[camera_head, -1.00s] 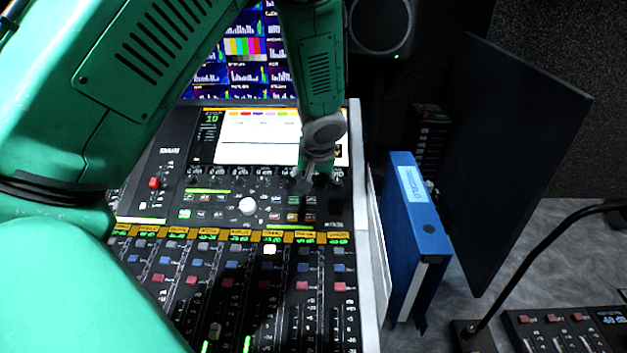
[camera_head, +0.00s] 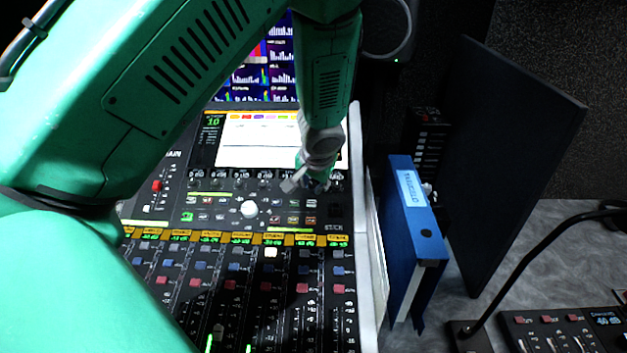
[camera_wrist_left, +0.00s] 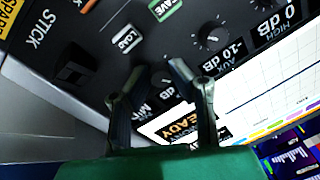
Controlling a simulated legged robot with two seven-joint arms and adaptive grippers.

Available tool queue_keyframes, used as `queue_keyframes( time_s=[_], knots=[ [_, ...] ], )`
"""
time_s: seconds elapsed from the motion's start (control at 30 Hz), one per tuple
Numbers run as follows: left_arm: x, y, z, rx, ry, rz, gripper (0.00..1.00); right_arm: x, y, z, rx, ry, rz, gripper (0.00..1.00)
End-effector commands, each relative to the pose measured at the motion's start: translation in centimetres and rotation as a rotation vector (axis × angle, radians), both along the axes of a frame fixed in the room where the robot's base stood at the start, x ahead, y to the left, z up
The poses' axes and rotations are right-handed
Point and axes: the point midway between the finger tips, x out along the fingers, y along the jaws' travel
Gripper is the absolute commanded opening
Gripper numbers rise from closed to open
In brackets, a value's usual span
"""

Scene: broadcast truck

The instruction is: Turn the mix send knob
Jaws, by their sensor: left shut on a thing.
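My left gripper (camera_head: 306,185) reaches down to the right end of the knob row just below the mixing console's white screen (camera_head: 250,140). In the left wrist view its two fingers (camera_wrist_left: 152,82) are shut around a small dark knob (camera_wrist_left: 162,76), the mix send knob by its partly hidden label starting "MI". The fingers cover much of this knob and its label. In the head view the gripper hides it. My right gripper is in neither current view.
A neighbouring knob (camera_wrist_left: 213,37) marked "AUX -10 dB" sits close to the fingers.

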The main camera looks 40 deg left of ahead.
Motion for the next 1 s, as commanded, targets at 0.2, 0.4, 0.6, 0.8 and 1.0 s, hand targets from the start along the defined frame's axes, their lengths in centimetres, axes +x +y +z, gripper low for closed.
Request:
queue_keyframes(
  time_s=[0.2,0.4,0.6,0.8,1.0],
  knots=[
    [0.0,0.0,0.0,0.001,0.0,-0.002,0.0,0.0,0.0,0.0,0.0,0.0,0.0,0.0],
    [0.0,0.0,0.0,-0.001,-0.001,-0.001,0.38,0.0,0.0,0.0,0.0,0.0,0.0,0.0],
    [0.0,0.0,0.0,0.0,-0.001,0.0,0.38,0.0,0.0,0.0,0.0,0.0,0.0,0.0],
    [-0.3,-0.5,1.6,-0.001,-0.005,0.001,0.38,-0.3,0.0,0.0,0.0,-0.002,0.0,0.0],
    [-1.4,-2.0,5.4,-0.002,-0.007,-0.001,0.38,-0.3,0.0,0.0,0.0,-0.003,0.0,0.0]
  ],
)
